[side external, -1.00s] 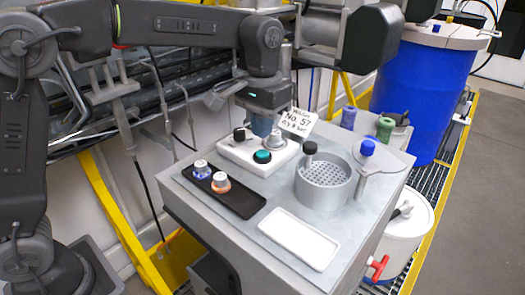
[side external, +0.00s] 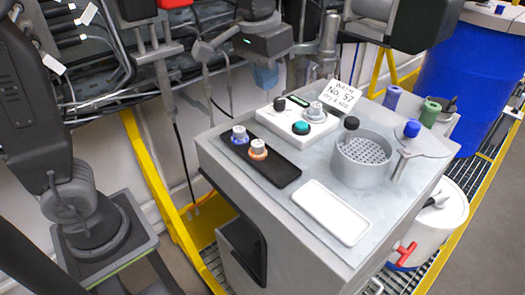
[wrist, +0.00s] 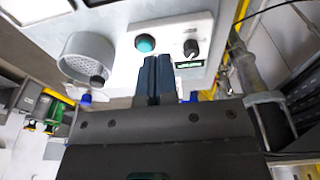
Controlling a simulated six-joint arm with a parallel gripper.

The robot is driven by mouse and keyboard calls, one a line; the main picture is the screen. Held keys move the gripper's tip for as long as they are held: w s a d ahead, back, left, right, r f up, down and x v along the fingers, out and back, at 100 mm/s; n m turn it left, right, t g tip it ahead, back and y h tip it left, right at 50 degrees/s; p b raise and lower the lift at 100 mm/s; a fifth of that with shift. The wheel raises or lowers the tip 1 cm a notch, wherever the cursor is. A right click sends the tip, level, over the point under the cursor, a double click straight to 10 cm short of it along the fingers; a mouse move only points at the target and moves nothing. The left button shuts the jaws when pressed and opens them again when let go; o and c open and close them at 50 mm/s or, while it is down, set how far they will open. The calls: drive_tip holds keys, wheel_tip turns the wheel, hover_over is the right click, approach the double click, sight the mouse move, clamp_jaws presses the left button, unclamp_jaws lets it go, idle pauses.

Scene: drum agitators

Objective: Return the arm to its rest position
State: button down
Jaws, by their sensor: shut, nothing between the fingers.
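My gripper (side external: 265,76) hangs in the air behind and to the left of the control box, clear of the worktop. In the wrist view its two dark blue fingers (wrist: 154,78) are together with nothing between them. The white control box (side external: 298,121) stands on the worktop. The teal button also shows in the wrist view (wrist: 145,43), just beyond the fingertips.
On the worktop are a black tray (side external: 276,170) with two small capped jars, a white tray (side external: 331,212), a perforated grey drum (side external: 362,158) and a handwritten card (side external: 343,97). A blue barrel (side external: 465,80) stands behind. Pipes and yellow rails flank the bench's left side.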

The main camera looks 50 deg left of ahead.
drive_tip(key=s+a+f+t, duration=0.2)
drive_tip(key=s+a+f, duration=0.1)
drive_tip(key=s, duration=0.5)
drive_tip(key=s+a+f+t, duration=0.2)
drive_tip(key=s+f, duration=0.1)
drive_tip(key=s, duration=0.5)
drive_tip(key=shift+a, duration=0.4)
idle(5.8)
